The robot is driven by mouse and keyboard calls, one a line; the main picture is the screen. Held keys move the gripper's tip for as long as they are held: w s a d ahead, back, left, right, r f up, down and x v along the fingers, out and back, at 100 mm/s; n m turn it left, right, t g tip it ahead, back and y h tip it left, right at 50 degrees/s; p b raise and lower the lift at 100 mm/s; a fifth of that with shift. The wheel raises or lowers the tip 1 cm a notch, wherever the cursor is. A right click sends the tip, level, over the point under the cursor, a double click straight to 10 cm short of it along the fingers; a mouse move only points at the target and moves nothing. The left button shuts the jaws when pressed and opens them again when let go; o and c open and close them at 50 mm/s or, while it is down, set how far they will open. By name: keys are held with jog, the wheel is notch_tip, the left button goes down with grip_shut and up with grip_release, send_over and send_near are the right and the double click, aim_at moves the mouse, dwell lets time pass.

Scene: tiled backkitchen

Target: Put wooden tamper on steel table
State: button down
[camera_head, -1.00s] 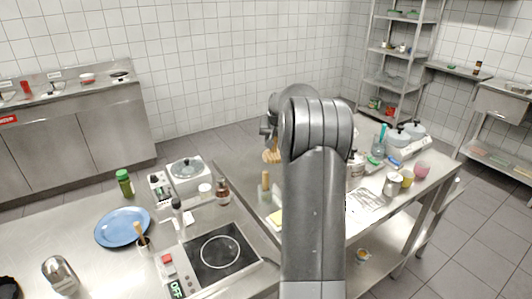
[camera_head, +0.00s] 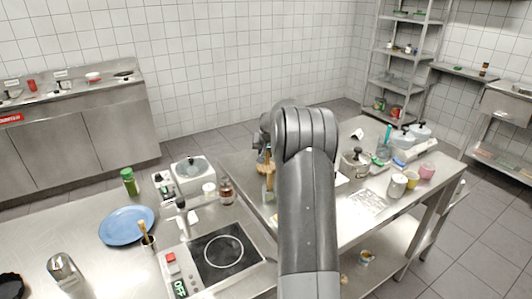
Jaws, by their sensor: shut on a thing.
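My gripper (camera_head: 264,152) is partly hidden behind my arm, near the centre of the view. It is shut on a light-brown wooden piece (camera_head: 262,166), which looks like the wooden tamper; its lower part is hard to make out. The piece appears over the back left part of the steel table (camera_head: 340,216), close in the picture to a clear jar (camera_head: 268,194) with a wooden handle in it. I cannot tell whether the held piece touches the jar or the table.
On the left counter are a hob (camera_head: 222,252), a blue plate (camera_head: 127,225) and bottles. My arm hides the table's middle.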

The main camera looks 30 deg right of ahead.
jog(key=c, duration=1.1)
grip_release()
jog(key=shift+s+r, duration=0.1)
jog(key=shift+r, duration=0.25)
jog(key=v, duration=1.2)
jog(key=s+a+r+n, duration=0.2)
jog(key=s+a+r, duration=0.2)
jog(key=s+a, duration=0.5)
jog(key=s+a+r+n, duration=0.1)
jog(key=s+a+r, duration=0.3)
jog(key=s+a, duration=0.5)
jog(key=s+a+f+n, duration=0.1)
jog(key=s+a, duration=0.3)
jog(key=s, duration=0.3)
jog(key=s+a+f+n+y, duration=0.1)
jog(key=s+a+f, duration=0.1)
jog(key=s+a, duration=0.2)
jog(key=s+a+f+n+y, duration=0.1)
jog(key=s+a+f, duration=0.1)
jog(key=s+a, duration=0.3)
jog(key=shift+s+a+f, duration=0.1)
jog(key=shift+s, duration=2.25)
